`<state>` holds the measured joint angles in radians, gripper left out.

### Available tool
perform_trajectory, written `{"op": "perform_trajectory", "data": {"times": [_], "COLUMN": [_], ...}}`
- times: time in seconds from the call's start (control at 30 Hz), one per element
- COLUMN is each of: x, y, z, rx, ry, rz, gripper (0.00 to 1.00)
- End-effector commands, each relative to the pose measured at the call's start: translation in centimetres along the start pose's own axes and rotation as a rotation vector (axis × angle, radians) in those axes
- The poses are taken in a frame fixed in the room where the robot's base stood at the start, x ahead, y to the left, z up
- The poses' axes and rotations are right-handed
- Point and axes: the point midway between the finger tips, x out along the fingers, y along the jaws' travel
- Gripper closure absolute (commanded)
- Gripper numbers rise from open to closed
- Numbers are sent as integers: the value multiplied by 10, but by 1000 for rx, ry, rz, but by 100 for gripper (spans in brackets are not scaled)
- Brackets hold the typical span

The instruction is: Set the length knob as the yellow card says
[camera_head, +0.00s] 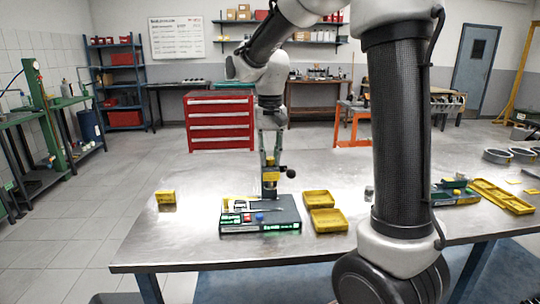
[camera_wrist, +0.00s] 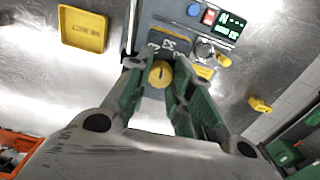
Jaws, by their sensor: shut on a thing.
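The tester (camera_head: 285,214), a dark box with green-lit displays and a red and a blue button, stands on the metal table. My gripper (camera_head: 270,180) points down at its back part. In the wrist view, my gripper (camera_wrist: 160,68) has its green-padded fingers on either side of a round yellow knob (camera_wrist: 160,74), shut on it. Pale dial marks show just beyond the knob; its exact setting is too small to read. A small yellow card-like piece (camera_head: 165,197) stands on the table left of the tester, also in the wrist view (camera_wrist: 260,104); its writing is unreadable.
Two yellow trays (camera_head: 328,221) lie just right of the tester. A long yellow tray (camera_head: 503,197) and metal rings (camera_head: 497,156) are farther right. A black ball-ended lever (camera_head: 290,173) sticks out beside my gripper. The table's left front is clear.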

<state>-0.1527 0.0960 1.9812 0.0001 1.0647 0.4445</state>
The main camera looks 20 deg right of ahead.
Motion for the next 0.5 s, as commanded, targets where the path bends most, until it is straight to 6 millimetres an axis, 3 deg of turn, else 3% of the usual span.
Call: {"op": "perform_trajectory", "data": {"times": [0.5], "x": [-1], "y": [0], "z": [0], "rx": [-449], "ry": [1], "rz": [0], "gripper": [100]}}
